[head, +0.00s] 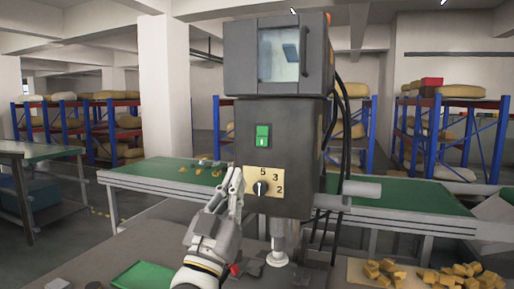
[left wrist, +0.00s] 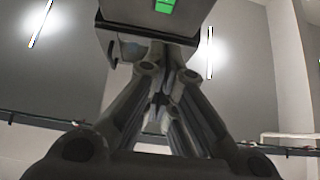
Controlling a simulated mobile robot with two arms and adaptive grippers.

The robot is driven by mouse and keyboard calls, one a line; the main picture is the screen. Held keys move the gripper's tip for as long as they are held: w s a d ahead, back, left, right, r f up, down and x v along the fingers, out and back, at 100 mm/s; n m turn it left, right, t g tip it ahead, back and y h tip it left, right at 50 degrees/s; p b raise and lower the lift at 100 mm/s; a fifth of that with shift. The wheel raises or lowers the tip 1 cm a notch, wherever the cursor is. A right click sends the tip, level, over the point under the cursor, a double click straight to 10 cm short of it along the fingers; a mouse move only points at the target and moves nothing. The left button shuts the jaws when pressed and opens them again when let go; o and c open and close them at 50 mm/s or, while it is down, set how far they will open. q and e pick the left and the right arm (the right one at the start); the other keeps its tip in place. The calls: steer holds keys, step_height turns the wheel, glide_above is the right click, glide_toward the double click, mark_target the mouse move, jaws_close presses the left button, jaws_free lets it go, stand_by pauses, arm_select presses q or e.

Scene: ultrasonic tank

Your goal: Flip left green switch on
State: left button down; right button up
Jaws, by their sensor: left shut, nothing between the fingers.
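A green switch (head: 262,136) sits on the front face of the dark grey machine (head: 235,150), above a cream dial plate (head: 277,176). It also shows as a bright green patch at the top of the left wrist view (left wrist: 165,5). My left gripper (head: 236,174) is shut and empty, fingers pointing up, just left of the dial plate and below the switch, apart from the switch in the picture. In the left wrist view the fingers (left wrist: 160,98) meet below the machine's housing. My right gripper is not in view.
A dial knob (head: 260,188) is on the plate near my fingers. Yellow pieces (head: 458,277) lie at the lower right, and a green tray (head: 140,275) at the lower left. A green conveyor (head: 150,174) runs behind. Black cables (head: 343,130) hang on the machine's right side.

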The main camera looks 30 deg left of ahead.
arm_select(q)
steer(key=p, duration=0.4)
glide_toward(262, 131)
step_height(262, 131, up, 4)
steer(key=w, duration=0.1)
steer(key=w+p, duration=0.1)
steer(key=w+f, duration=0.1)
steer(key=shift+w+a, duration=0.3)
steer(key=shift+a, duration=0.1)
steer(key=shift+f, duration=0.1)
